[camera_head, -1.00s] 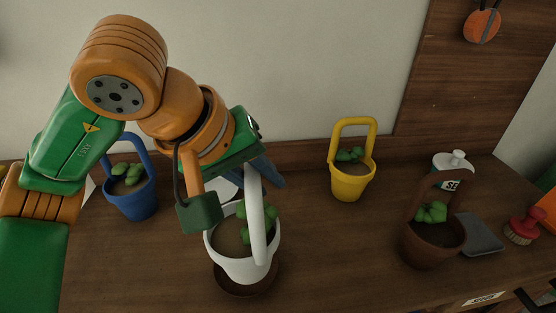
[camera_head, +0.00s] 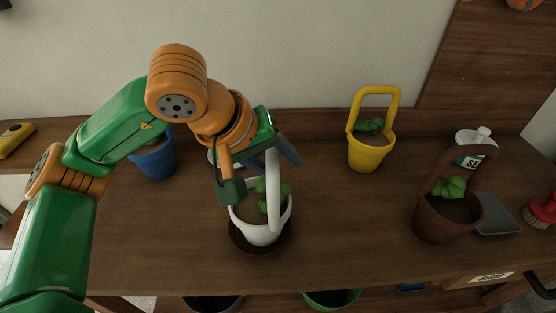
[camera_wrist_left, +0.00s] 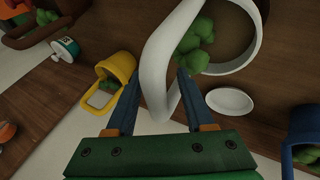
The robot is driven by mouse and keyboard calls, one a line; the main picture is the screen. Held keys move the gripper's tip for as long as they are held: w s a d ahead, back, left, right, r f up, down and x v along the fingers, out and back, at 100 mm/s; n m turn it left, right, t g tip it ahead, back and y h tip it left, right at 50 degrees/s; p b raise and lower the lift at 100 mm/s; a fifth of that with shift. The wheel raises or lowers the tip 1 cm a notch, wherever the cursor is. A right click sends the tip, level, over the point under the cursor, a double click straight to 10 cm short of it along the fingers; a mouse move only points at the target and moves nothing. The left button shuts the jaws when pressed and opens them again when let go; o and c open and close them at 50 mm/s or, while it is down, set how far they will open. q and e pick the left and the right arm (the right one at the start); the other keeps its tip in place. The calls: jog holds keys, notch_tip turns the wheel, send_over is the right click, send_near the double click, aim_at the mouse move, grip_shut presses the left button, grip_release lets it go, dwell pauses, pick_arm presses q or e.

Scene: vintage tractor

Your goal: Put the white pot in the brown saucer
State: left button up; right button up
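The white pot (camera_head: 259,232) holds a green plant and stands upright, with its base inside the rim of the brown saucer (camera_head: 236,243) on the wooden table. Its tall white handle (camera_head: 273,180) rises past my left gripper (camera_head: 263,177). In the left wrist view the two blue fingers of the left gripper (camera_wrist_left: 158,82) are spread apart. The white handle (camera_wrist_left: 158,62) passes between them, with gaps visible at the sides. The saucer does not show in the left wrist view. My right gripper is not in view.
A blue pot (camera_head: 154,162) stands behind my left arm. A yellow pot (camera_head: 368,155) is at the back. A brown pot (camera_head: 440,222), white bottle (camera_head: 474,148), grey tray (camera_head: 497,214) and red brush (camera_head: 541,211) are at the right. A white dish (camera_wrist_left: 230,101) lies near the pot. The table's middle is clear.

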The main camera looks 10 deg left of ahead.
pick_arm(q)
jog(key=v, duration=1.2)
jog(key=shift+r+p, duration=0.15)
jog(key=shift+p, duration=0.15)
